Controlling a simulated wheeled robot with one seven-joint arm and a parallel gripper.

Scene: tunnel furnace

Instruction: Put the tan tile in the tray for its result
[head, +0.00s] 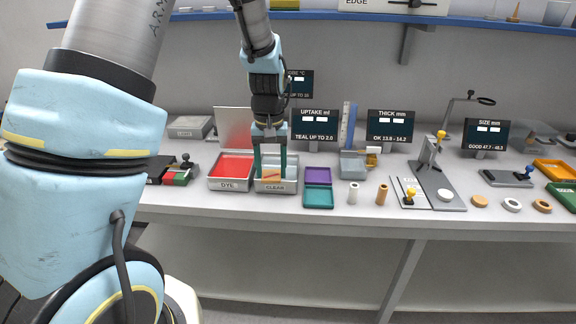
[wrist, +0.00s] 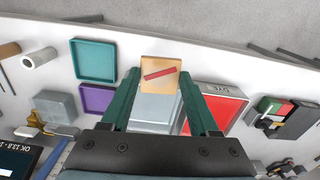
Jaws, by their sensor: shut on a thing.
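The tan tile (wrist: 160,73) is square with a red diagonal stripe on its face. My gripper (wrist: 159,80) is shut on it, one green finger on each side. In the head view the tile (head: 272,175) is at the metal pan marked CLEAN (head: 276,188); I cannot tell whether it is inside the pan or just above it. The teal tray (head: 318,198) and the purple tray (head: 318,174) lie right of the pan, both empty. The UPTAKE display (head: 315,124) behind reads "TEAL UP TO 2.0"; its lit figures are too small to read.
The pan of red liquid marked DYE (head: 231,170) stands left of the CLEAN pan. A white cylinder (head: 353,193) and a tan cylinder (head: 382,194) stand right of the trays. A gauge with a yellow knob (head: 436,165) is further right. A blue shelf (head: 330,15) runs above.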

